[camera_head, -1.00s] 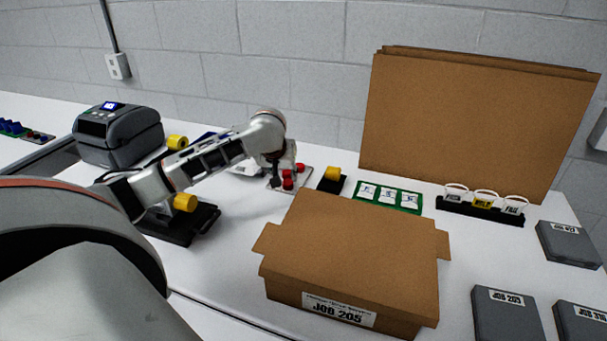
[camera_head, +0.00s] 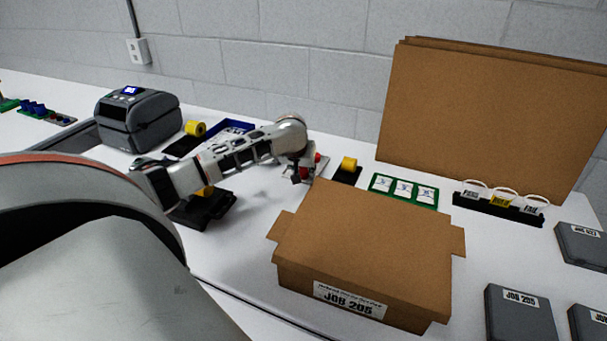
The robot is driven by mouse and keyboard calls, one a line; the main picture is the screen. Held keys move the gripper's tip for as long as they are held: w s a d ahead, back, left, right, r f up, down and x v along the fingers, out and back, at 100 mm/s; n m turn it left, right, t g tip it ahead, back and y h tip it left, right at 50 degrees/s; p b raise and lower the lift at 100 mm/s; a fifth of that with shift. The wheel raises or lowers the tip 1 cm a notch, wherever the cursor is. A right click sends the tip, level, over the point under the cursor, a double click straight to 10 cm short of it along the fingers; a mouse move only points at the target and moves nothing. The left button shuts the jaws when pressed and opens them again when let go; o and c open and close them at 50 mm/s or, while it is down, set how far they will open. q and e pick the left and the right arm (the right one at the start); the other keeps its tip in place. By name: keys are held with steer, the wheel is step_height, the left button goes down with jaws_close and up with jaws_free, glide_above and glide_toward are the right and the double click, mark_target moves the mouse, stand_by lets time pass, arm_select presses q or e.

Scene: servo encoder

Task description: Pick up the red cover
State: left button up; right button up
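Small red pieces stand on a light plate (camera_head: 322,172) at the back middle of the table. One red piece (camera_head: 317,157) shows just right of my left gripper. Another red piece (camera_head: 305,172) shows right at the fingers and is partly covered by them. I cannot tell which is the red cover. My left gripper (camera_head: 298,174) points down at the plate's left part. Its fingers are small and dark here, so I cannot tell if they hold anything. My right gripper is not in view.
A cardboard box (camera_head: 370,240) labelled JOB 205 stands in front of the plate. A yellow roll (camera_head: 349,164) on a black stand is close on the right. A green card holder (camera_head: 404,191) lies beyond it. A label printer (camera_head: 138,120) stands at the left.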

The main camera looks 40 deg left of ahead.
arm_select(q)
steer(key=c, duration=0.4)
steer(key=shift+r, duration=0.1)
steer(key=shift+c, duration=0.2)
